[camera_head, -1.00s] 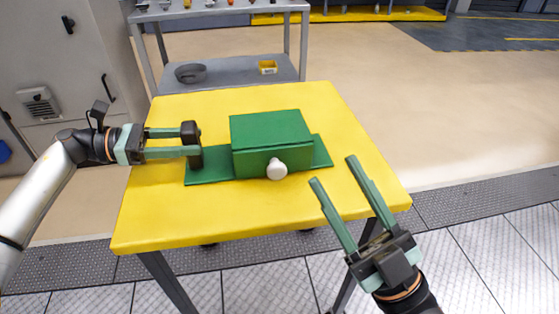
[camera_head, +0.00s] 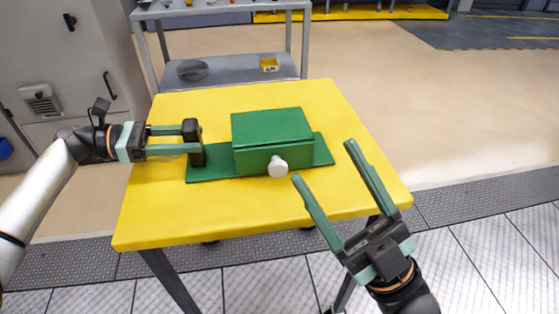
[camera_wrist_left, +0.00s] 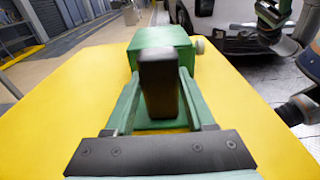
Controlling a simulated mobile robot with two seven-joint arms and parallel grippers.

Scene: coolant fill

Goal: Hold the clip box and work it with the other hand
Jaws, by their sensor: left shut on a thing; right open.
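The green clip box (camera_head: 272,138) sits on a green base plate (camera_head: 213,170) on the yellow table, its lid down. A white round knob (camera_head: 278,166) sticks out of its front face. A dark upright block (camera_head: 192,142) stands at the plate's left end. My left gripper (camera_head: 190,139) is shut on this block, a finger on each side; the block also shows in the left wrist view (camera_wrist_left: 159,82). My right gripper (camera_head: 322,162) is open and empty, to the right and in front of the knob, its fingers pointing toward the box and apart from it.
The yellow table (camera_head: 160,220) has bare room in front of and behind the box. A grey shelf cart (camera_head: 230,70) behind it holds a grey bowl (camera_head: 192,70) and a yellow bin (camera_head: 269,64). A grey cabinet (camera_head: 60,60) stands at the left.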

